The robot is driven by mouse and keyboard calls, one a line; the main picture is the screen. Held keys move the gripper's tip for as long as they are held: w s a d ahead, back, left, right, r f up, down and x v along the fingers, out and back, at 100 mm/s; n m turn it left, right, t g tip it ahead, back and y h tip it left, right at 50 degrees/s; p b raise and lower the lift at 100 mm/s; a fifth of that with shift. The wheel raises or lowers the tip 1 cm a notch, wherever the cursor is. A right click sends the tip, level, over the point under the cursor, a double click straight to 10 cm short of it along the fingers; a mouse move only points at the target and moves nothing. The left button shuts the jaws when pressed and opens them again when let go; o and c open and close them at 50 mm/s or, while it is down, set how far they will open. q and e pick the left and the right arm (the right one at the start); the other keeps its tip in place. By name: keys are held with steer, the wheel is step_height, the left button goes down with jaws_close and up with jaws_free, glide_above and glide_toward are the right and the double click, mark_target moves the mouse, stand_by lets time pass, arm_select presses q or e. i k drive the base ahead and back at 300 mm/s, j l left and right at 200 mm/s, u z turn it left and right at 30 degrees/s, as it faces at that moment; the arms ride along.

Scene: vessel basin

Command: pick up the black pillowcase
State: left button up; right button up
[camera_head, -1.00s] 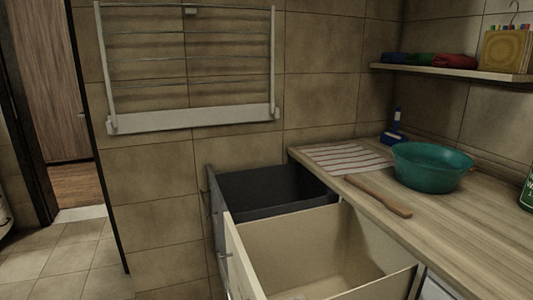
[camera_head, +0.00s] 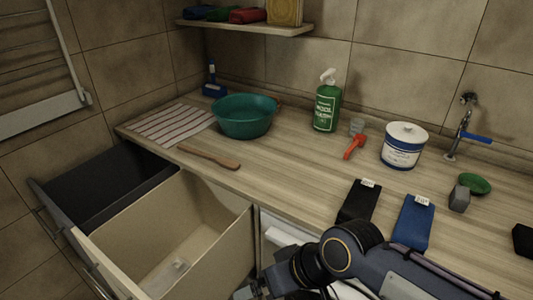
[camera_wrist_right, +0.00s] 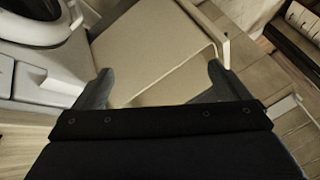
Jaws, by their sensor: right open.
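A black folded cloth with a white tag, which looks like the black pillowcase (camera_head: 357,206), lies flat on the wooden counter (camera_head: 300,175) beside a similar blue folded cloth (camera_head: 412,226). My right arm comes in from the lower right, in front of the counter. My right gripper (camera_head: 252,291) is low at the bottom edge, below and left of the black cloth and apart from it. In the right wrist view my right gripper (camera_wrist_right: 158,84) is open and empty, its fingers spread over the beige bin. The left gripper is not in view.
An open beige bin (camera_head: 112,228) and a dark bin (camera_head: 62,200) stand at the left. On the counter are a teal basin (camera_head: 243,122), a wooden stick (camera_head: 208,157), a green spray bottle (camera_head: 326,108), a white tub (camera_head: 402,150) and a tap (camera_head: 460,130).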

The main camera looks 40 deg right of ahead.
mark_target(361, 202)
steer(key=z, duration=2.1)
steer(key=i+j+z, duration=0.1)
steer(key=z, duration=0.35)
steer(key=i+j+z, duration=0.2)
steer(key=z, duration=0.2)
steer(key=i+j+z, duration=0.15)
steer(key=z, duration=0.3)
